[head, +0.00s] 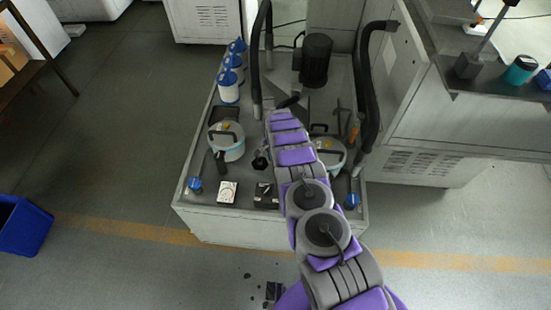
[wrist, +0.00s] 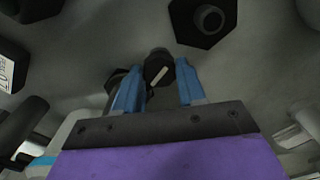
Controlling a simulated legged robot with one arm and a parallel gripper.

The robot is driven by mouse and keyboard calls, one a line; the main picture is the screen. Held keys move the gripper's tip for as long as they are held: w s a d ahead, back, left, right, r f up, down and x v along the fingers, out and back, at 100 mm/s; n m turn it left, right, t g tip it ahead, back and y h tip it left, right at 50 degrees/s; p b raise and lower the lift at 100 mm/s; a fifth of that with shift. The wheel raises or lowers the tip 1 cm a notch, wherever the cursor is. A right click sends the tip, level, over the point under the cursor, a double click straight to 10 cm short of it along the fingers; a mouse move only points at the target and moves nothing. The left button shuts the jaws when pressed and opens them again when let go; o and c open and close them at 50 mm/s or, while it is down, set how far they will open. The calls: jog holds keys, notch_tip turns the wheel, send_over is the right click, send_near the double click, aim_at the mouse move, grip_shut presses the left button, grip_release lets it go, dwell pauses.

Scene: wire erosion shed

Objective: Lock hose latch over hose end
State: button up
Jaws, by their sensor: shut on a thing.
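My gripper (wrist: 158,92) shows in the wrist view with its two blue fingers apart around a dark rounded part (wrist: 157,66) that has a pale bar on its face. The fingers are shut on this part. It may be the hose latch, but I cannot tell for sure. Behind it, a black hexagonal fitting (wrist: 204,20) with a round socket stands on the grey surface. In the head view, my arm reaches over the tank and my gripper cannot be made out. A black hose (head: 255,60) comes down near the arm's far end. No hose end is clearly identifiable.
The grey tank top (head: 205,190) carries blue-capped canisters (head: 229,88), a lidded pot (head: 227,142), a black motor (head: 315,60), a gauge (head: 227,192) and another thick black hose (head: 369,90). A bench (head: 470,115) stands at right. A blue bin (head: 22,226) is on the floor at left.

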jog(key=shift+w+a+r+m, duration=0.1)
jog(key=shift+a+m, duration=0.05)
jog(key=shift+m, duration=0.75)
jog(key=o, duration=1.1)
jog(key=shift+r, duration=0.6)
notch_tip(320, 180, up, 16)
jog(key=shift+f+p, duration=0.1)
jog(key=shift+p, duration=1.1)
